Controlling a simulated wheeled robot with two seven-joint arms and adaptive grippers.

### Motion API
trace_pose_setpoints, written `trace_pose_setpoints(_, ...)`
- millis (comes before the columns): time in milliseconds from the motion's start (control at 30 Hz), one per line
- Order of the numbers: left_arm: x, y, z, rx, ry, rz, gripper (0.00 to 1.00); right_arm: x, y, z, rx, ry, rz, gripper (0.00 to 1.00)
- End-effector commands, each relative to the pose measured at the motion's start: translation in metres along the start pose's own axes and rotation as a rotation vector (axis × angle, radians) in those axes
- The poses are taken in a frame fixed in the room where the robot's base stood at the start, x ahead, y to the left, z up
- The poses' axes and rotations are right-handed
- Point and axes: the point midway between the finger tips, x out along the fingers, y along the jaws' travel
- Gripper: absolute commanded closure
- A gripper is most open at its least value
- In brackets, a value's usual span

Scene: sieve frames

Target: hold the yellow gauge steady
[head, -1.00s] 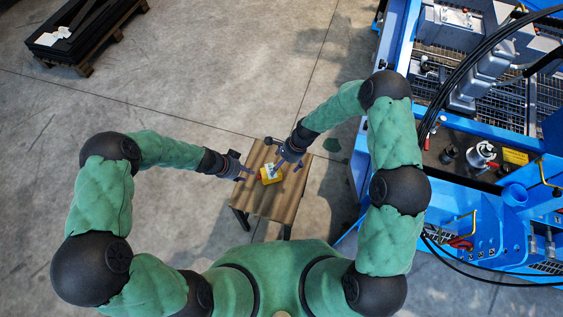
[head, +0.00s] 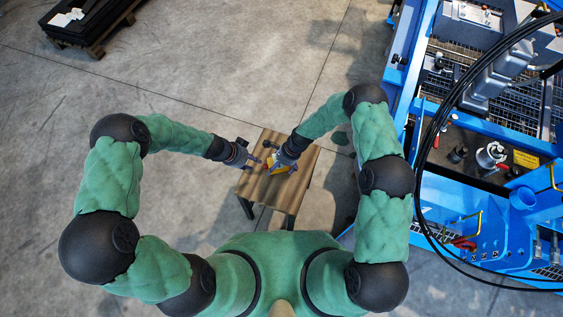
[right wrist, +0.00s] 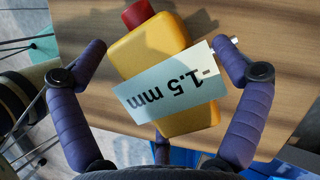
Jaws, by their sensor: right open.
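The yellow gauge (head: 283,168) lies on a small wooden table in the head view, partly hidden by my right gripper. In the right wrist view the gauge (right wrist: 150,50) has a red end and a pale label reading "-1.5 mm", upside down. My right gripper (head: 284,162) is over the gauge. In the right wrist view its spread fingers (right wrist: 160,60) are on either side of the yellow body, with a gap to it on the left; contact on the right is unclear. My left gripper (head: 256,156) is left of the gauge, apart from it; its fingers are too small to judge.
The wooden table (head: 265,188) has bare top around the gauge. A blue machine frame (head: 425,185) with black cables stands to the right. A pallet with dark boards (head: 95,25) lies at the far left. The concrete floor to the left is open.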

Motion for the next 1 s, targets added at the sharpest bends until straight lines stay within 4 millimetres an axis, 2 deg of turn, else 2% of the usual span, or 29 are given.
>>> trace_pose_setpoints(333,-0.0001,0.0000,0.0000,0.000,0.000,0.000,0.61,0.0025,-0.0007,0.0000,0.000,0.000,-0.001,0.03)
trace_pose_setpoints(600,0.0000,0.0000,0.0000,0.000,0.000,0.000,0.61,0.0025,-0.0004,0.0000,0.000,0.000,-0.001,0.78)
trace_pose_setpoints(933,0.0000,0.0000,0.0000,0.000,0.000,0.000,0.61,0.0029,0.0001,0.0000,0.000,0.000,0.000,0.78)
trace_pose_setpoints(967,0.0000,0.0000,0.0000,0.000,0.000,0.000,0.61,0.0029,0.0001,0.0000,0.000,0.000,0.000,0.37)
trace_pose_setpoints(1000,0.0000,0.0000,0.0000,0.000,0.000,0.000,0.61,0.0030,0.0002,0.0000,0.000,0.000,0.000,0.48)
